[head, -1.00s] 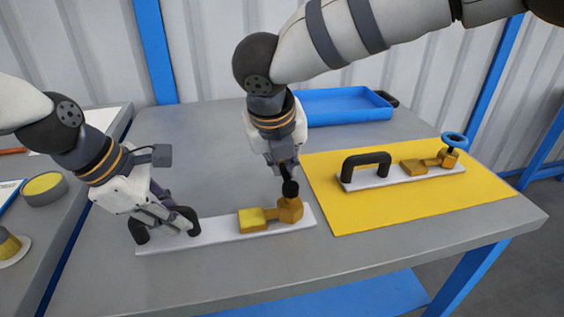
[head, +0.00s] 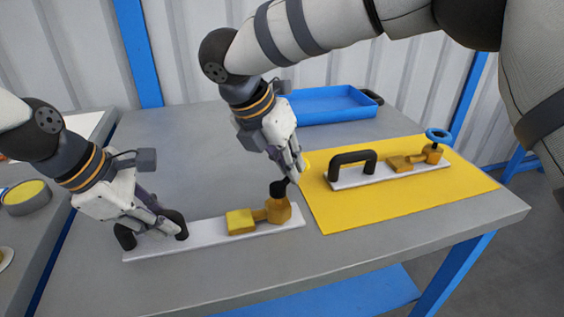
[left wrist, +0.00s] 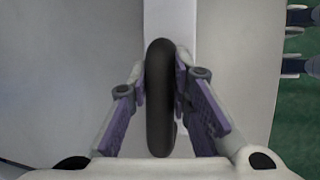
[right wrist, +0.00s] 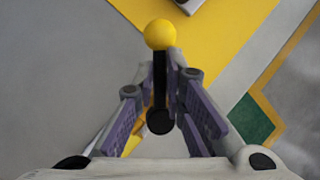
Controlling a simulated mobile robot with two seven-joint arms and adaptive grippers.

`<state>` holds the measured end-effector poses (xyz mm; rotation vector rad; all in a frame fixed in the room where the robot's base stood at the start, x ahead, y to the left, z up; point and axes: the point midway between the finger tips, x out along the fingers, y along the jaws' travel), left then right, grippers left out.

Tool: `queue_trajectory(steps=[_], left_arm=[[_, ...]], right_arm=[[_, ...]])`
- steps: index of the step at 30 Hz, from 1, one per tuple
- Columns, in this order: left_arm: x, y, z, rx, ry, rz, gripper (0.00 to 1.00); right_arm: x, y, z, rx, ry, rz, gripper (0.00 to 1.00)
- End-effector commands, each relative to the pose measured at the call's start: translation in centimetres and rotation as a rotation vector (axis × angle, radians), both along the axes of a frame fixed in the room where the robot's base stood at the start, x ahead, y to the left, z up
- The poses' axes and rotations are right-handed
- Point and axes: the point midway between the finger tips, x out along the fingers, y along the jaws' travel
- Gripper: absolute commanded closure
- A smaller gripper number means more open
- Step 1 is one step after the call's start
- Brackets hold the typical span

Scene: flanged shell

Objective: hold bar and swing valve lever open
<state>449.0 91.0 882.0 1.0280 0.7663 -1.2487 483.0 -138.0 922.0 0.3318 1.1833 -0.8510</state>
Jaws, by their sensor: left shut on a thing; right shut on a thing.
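A white plate (head: 205,237) lies on the grey table with a black bar handle (head: 181,226) at its left end and a brass valve (head: 278,210) with a yellow block at its right end. My left gripper (head: 160,222) is shut on the bar handle, which also shows between its fingers in the left wrist view (left wrist: 160,100). My right gripper (head: 294,174) is shut on the valve lever just above the valve. The right wrist view shows the lever as a black rod (right wrist: 160,80) with a yellow ball end (right wrist: 160,34); the head view mostly hides it.
A yellow mat (head: 400,205) on the right carries a similar plate (head: 390,177) with a black handle and a valve with a blue wheel (head: 438,135). A blue tray (head: 325,104) stands at the back. Bare table lies in front and behind the white plate.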

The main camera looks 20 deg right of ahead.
Motion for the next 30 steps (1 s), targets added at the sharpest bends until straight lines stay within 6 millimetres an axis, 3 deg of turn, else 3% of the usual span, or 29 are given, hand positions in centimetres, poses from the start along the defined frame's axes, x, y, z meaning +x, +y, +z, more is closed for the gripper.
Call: queue_trajectory(steps=[18, 30], left_arm=[[0.0, 0.1, -0.1, 0.001, 0.003, 0.001, 1.00], [0.0, 0.1, -0.1, 0.001, 0.003, 0.001, 1.00]], right_arm=[[-1.9, -1.3, 0.0, -0.001, 0.000, -0.537, 1.00], [-2.6, -1.5, 0.0, 0.001, -0.002, -0.713, 1.00]])
